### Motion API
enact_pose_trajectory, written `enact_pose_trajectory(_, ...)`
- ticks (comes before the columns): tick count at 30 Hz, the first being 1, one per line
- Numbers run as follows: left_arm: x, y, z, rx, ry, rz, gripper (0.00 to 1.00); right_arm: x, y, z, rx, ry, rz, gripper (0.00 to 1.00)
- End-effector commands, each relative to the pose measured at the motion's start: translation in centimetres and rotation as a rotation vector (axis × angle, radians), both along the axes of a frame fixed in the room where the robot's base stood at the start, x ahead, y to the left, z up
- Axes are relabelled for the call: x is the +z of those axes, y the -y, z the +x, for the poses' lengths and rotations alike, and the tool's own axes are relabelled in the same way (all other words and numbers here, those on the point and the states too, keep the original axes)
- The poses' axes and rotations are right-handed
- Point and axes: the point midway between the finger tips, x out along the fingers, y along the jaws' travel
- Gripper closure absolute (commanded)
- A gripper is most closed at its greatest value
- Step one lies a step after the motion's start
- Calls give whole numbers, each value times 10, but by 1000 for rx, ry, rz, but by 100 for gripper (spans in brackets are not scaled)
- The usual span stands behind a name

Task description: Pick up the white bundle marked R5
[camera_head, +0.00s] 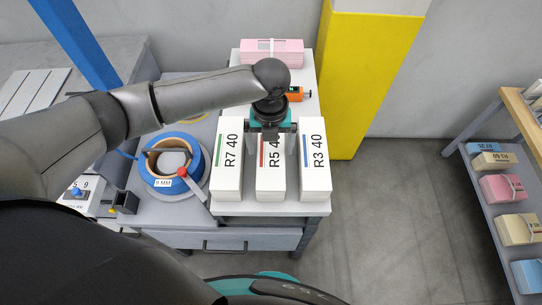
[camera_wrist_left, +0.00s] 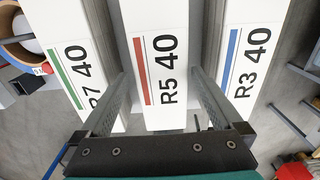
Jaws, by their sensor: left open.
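The white bundle marked R5 40 (camera_head: 271,178), with a red stripe, lies between two like bundles on a light stand. In the left wrist view the R5 bundle (camera_wrist_left: 160,60) runs up the middle. My left gripper (camera_head: 272,133) is open over the R5 bundle. In the left wrist view its two fingers (camera_wrist_left: 160,92) stand one on each side of that bundle. I cannot tell whether they touch it. The gripper and arm hide part of the far end of the bundle in the head view. My right gripper is not in view.
The R7 40 bundle (camera_head: 229,180) is close on the left and the R3 40 bundle (camera_head: 315,180) close on the right. A pink bundle (camera_head: 271,52), an orange tool (camera_head: 296,94) and a blue-rimmed reel (camera_head: 156,182) are nearby. A yellow column (camera_head: 364,75) stands behind right.

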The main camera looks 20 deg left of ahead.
Motion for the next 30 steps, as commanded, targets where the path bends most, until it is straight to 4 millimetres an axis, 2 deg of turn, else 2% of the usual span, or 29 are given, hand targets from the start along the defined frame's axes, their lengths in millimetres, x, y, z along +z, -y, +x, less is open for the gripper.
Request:
enact_pose_trajectory(1,-10,0,0,1,-5,2,0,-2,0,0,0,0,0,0)
enact_pose_trajectory(7,-35,1,2,0,-3,1,0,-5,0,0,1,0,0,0)
enact_pose_trajectory(16,-40,1,2,-1,-1,1,0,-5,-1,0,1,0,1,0)
enact_pose_trajectory(30,-40,0,2,0,-2,2,52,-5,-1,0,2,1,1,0)
